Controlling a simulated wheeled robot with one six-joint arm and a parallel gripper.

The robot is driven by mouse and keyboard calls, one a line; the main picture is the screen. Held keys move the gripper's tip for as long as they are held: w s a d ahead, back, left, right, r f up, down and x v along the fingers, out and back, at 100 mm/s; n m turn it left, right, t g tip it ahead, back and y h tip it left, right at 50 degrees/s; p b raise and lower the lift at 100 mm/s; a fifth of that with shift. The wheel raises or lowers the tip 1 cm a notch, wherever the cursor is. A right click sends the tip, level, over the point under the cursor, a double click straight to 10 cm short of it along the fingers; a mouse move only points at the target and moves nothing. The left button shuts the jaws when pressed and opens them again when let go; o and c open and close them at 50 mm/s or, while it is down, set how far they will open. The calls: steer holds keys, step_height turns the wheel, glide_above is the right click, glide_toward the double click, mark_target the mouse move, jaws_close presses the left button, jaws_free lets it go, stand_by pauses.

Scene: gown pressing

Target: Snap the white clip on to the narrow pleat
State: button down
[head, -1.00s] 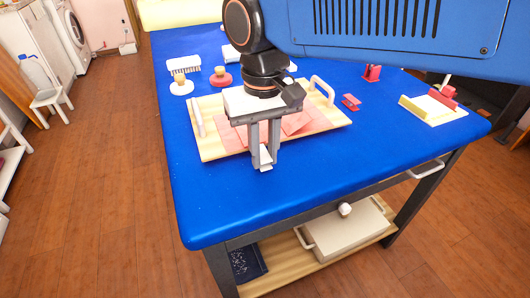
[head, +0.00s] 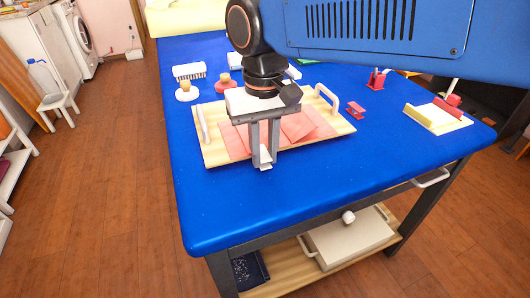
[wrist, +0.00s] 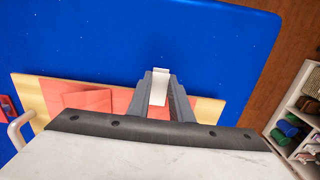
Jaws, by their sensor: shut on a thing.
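My gripper (head: 265,164) points down over the front edge of a wooden tray (head: 215,154) and is shut on the white clip (head: 265,153). In the wrist view the white clip (wrist: 159,88) sits between the two grey fingers. A pink cloth (head: 235,140) with raised folds lies on the tray. One fold (head: 299,126) shows to the right of my gripper, and a flap (wrist: 88,100) shows in the wrist view. I cannot tell which fold is the narrow pleat. My gripper hides part of the cloth.
The tray has handles at both ends. A red clip (head: 356,109) lies to its right on the blue table (head: 300,205). A cream and red stand (head: 437,117) is farther right. A white brush (head: 188,71) and round-knobbed pieces stand behind. The table's front is clear.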

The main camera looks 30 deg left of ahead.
stand_by(0.4)
steer(key=c, duration=1.5)
jaws_free()
step_height(320, 180, up, 17)
steer(key=shift+w+a+r, duration=0.1)
steer(key=shift+r, duration=0.1)
